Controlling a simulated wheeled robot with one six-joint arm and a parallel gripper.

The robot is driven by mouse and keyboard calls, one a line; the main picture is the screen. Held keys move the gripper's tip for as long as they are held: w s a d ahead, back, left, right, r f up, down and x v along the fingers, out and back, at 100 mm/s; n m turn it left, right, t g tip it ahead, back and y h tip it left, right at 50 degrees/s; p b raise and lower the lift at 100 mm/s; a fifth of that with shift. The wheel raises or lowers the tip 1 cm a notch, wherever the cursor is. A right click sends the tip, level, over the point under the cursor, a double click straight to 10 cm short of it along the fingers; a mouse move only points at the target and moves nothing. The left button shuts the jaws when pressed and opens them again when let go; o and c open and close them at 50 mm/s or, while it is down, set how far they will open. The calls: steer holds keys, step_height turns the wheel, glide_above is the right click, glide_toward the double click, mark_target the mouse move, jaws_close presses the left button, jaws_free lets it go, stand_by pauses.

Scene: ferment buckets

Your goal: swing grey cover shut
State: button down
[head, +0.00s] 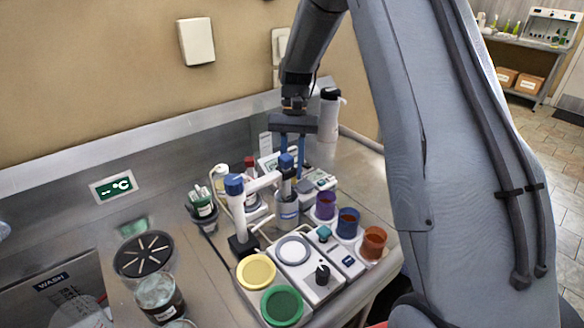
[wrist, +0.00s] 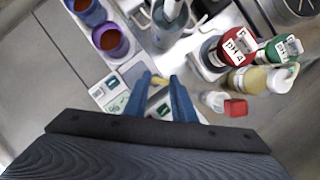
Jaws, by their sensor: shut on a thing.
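My gripper (head: 292,158) points down over the back of the bench, with its two blue fingers close together. The piece is at a white instrument (wrist: 112,92) with a label and display, which also shows in the head view (head: 318,181). An upright pale panel (head: 265,144) stands just left of the fingers in the head view. I cannot clearly make out the grey cover or its angle; the fingers and gripper body hide much of that spot.
Purple (head: 325,206), blue (head: 347,222) and orange (head: 373,241) cups line the right edge. A white bottle (head: 329,110) stands behind.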

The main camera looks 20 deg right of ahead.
steer(key=c, duration=1.5)
jaws_free()
steer(key=shift+b+v, duration=1.3)
steer(key=shift+v, duration=2.65)
